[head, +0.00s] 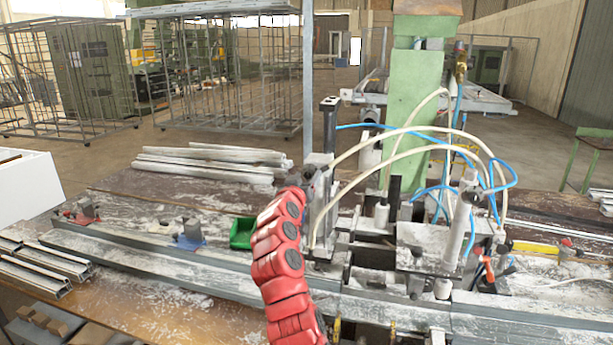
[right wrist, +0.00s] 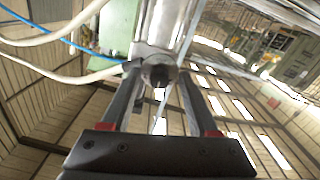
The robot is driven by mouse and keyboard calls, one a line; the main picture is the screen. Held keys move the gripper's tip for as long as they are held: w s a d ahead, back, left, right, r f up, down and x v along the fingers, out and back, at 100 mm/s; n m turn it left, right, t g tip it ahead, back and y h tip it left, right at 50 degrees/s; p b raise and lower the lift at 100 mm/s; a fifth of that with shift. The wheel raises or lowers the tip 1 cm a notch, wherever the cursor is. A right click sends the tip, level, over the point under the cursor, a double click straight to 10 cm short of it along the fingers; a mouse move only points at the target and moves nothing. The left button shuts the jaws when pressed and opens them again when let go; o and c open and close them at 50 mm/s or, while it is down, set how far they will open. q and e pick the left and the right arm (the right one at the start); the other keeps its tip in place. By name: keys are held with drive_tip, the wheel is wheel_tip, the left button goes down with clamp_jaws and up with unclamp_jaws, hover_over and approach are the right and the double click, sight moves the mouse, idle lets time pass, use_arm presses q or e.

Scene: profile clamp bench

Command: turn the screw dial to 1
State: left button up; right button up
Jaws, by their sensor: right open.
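A dark round knob (right wrist: 158,74), which looks like the screw dial, sits at the end of a grey metal cylinder (right wrist: 166,30) in the right wrist view. My right gripper (right wrist: 159,85) is open, with one finger on either side of the knob. I cannot tell whether the fingers touch it. No number or mark on the dial is readable. In the head view, my red right arm reaches up to the clamp bench, and my right gripper (head: 316,174) is at the grey clamp block, mostly hidden by the arm. The dial cannot be made out there. My left gripper is not in view.
White and blue hoses (head: 408,130) arch over the clamp bench right of my arm. A green bin (head: 241,233) stands left of the arm. A blue clamp (head: 189,236) and long metal profiles (head: 150,259) lie along the bench. A green column (head: 412,100) rises behind.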

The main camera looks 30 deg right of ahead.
clamp_jaws()
idle(0.3)
idle(0.3)
drive_tip(key=n, duration=0.3)
drive_tip(key=shift+r+p, duration=0.15)
drive_tip(key=shift+p, duration=0.15)
drive_tip(key=n+p, duration=0.1)
drive_tip(key=n, duration=0.1)
drive_tip(key=shift+r+n, duration=0.1)
drive_tip(key=shift+n, duration=0.3)
drive_tip(key=n+p, duration=0.3)
drive_tip(key=n, duration=0.3)
